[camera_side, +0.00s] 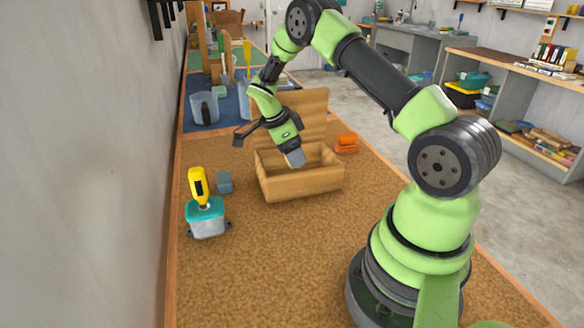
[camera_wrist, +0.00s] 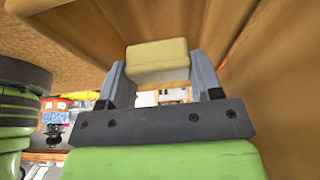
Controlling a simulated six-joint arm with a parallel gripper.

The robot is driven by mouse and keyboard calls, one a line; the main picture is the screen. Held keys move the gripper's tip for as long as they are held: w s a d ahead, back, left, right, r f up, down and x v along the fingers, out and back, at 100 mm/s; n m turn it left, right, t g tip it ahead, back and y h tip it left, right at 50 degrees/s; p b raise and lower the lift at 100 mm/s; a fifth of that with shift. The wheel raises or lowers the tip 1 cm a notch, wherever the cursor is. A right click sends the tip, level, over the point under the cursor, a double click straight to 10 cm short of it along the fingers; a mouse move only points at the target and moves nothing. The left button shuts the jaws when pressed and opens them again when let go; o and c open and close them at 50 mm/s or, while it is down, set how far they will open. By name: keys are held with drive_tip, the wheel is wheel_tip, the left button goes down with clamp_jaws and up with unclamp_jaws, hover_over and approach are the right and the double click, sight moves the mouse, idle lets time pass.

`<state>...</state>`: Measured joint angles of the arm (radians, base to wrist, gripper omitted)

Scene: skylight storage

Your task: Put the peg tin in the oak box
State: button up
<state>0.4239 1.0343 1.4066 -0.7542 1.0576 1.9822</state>
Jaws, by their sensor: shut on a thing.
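The oak box (camera_side: 300,185) stands on the brown mat with its lid (camera_side: 308,112) raised at the back. My gripper (camera_side: 294,158) points down into the box's open top, near its left part. In the wrist view my gripper (camera_wrist: 165,85) is shut on a pale tan block with rounded edges, which looks like the peg tin (camera_wrist: 158,58). Wooden walls of the box surround it there. In the side view the fingers and the box's front wall hide the held tin. I cannot tell whether it touches the box floor.
A teal-lidded container (camera_side: 205,218) with a yellow-handled tool on it stands at the left. A small blue-grey block (camera_side: 224,183) is behind it. An orange item (camera_side: 347,143) lies right of the box. The mat in front of the box (camera_side: 280,260) is clear.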

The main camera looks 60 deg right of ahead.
drive_tip(key=shift+f, duration=2.35)
drive_tip(key=shift+f, duration=0.1)
drive_tip(key=o, duration=1)
drive_tip(key=shift+c, duration=0.2)
